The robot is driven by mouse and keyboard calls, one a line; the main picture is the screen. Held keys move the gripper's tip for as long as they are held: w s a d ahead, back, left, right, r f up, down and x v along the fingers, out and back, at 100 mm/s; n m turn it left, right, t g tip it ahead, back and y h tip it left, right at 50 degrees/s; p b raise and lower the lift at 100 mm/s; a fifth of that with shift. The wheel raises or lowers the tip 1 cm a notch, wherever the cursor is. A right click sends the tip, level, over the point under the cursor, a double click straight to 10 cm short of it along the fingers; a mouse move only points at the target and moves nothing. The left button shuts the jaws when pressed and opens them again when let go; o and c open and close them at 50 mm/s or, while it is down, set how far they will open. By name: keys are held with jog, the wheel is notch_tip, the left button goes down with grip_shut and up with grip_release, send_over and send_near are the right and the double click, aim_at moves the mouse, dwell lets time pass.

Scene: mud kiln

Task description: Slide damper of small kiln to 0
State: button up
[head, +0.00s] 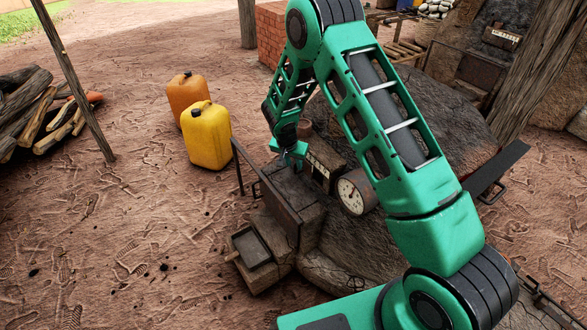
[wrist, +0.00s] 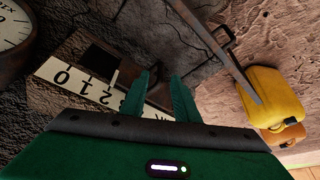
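The small kiln (head: 352,240) is a dark mud block below my arm in the head view. A pale numbered scale plate (head: 317,168) is on a dark box on its top. The plate (wrist: 66,78) shows upside down in the wrist view, with 0, 1 and 2 readable. A dark slot (wrist: 98,56) runs beside it, with a thin pale pointer (wrist: 113,79) near the 2. My gripper (head: 293,158) is low by the plate. The damper's grip is not clearly visible.
A round dial gauge (head: 355,191) sits close to the plate. An upright metal door (head: 279,208) and a thin bar (head: 238,166) stand at the kiln's front. A yellow can (head: 206,136) and an orange can (head: 187,95) stand left. Open dirt lies beyond.

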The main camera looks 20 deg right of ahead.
aim_at(295, 166)
jog(key=shift+x, duration=1.95)
jog(key=shift+s, duration=0.1)
jog(key=shift+c, duration=0.3)
grip_shut()
